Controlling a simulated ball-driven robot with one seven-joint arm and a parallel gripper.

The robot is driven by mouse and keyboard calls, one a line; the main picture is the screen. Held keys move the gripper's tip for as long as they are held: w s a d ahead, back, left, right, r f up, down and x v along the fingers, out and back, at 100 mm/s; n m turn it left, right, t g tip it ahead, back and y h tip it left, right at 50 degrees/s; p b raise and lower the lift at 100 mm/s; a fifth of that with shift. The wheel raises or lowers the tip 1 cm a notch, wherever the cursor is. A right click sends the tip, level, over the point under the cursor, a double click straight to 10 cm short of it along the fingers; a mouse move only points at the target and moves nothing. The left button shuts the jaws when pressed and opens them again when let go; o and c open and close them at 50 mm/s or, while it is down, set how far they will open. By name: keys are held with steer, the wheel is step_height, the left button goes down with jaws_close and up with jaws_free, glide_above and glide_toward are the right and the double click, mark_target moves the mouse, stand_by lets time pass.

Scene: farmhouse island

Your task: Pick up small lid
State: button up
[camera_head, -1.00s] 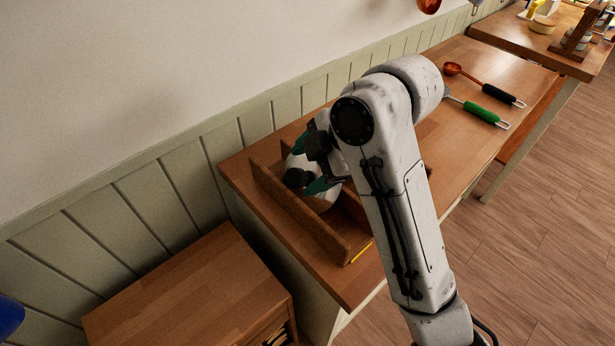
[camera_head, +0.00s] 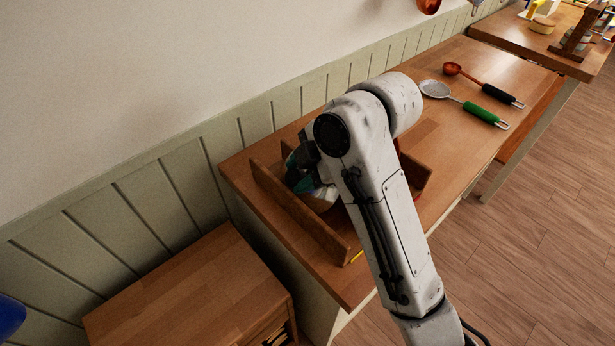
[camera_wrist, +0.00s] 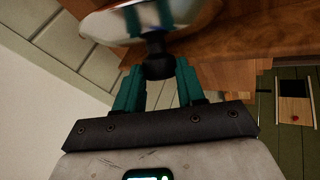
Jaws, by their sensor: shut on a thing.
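The small lid is shiny and pale, with a black knob. In the wrist view the lid (camera_wrist: 150,18) fills the top, and its knob (camera_wrist: 157,58) sits between my teal fingertips. My gripper (camera_wrist: 157,72) is shut on that knob. In the head view the lid (camera_head: 325,198) shows only in part, inside the wooden rack (camera_head: 300,222) on the counter. My gripper (camera_head: 300,180) and arm hide the rest of it. I cannot tell whether the lid touches the rack.
A panelled wall stands behind. A lower wooden cabinet (camera_head: 185,285) is at front left.

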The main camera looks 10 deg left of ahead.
mark_target(302, 176)
jaws_close()
step_height(302, 176, up, 10)
stand_by(0.6)
